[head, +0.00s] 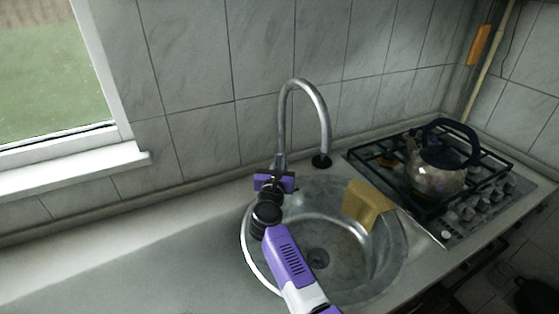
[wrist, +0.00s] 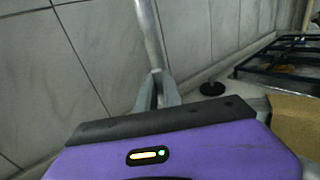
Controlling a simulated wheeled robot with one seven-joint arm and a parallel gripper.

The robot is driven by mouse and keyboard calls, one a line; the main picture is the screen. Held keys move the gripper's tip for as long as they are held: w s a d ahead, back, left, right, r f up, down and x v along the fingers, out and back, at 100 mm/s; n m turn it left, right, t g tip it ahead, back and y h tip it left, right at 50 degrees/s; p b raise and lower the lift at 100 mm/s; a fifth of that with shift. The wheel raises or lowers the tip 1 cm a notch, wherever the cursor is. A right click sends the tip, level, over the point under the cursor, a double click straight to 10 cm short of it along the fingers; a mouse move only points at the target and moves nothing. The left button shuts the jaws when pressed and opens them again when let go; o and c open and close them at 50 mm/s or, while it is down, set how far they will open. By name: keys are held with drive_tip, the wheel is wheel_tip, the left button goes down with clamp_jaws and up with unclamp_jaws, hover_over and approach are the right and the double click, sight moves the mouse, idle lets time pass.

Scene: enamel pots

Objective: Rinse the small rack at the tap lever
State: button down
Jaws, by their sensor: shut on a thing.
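My gripper (head: 279,164) is at the foot of the curved metal tap (head: 327,115), at the back left of the sink. In the wrist view, the grey fingers of my gripper (wrist: 157,88) are closed at the base of the tap's pipe (wrist: 150,35), on what looks like the tap lever. The fingers mostly hide the lever. A tan, block-like piece (head: 367,203) rests tilted on the right inner side of the round metal sink (head: 385,262). I cannot tell whether it is the small rack. No water shows from the spout.
A kettle (head: 436,175) stands on the gas hob (head: 470,212) to the right. A black round piece (head: 321,161) sits behind the sink. The counter left of the sink (head: 130,245) is clear. The window sill (head: 75,168) and tiled wall bound the back.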

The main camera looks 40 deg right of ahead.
drive_tip(key=shift+s+a+f+b, duration=0.1)
drive_tip(key=shift+a+f+b, duration=0.15)
drive_tip(key=shift+b, duration=1)
drive_tip(key=h+b, duration=0.1)
drive_tip(key=b, duration=0.1)
drive_tip(key=shift+s+a+t+b, duration=0.15)
drive_tip(key=shift+s+t+b, duration=0.05)
drive_tip(key=shift+t+b, duration=0.2)
drive_tip(key=shift+r, duration=0.25)
drive_tip(key=c, duration=1.5)
unclamp_jaws()
drive_tip(key=shift+v, duration=3.95)
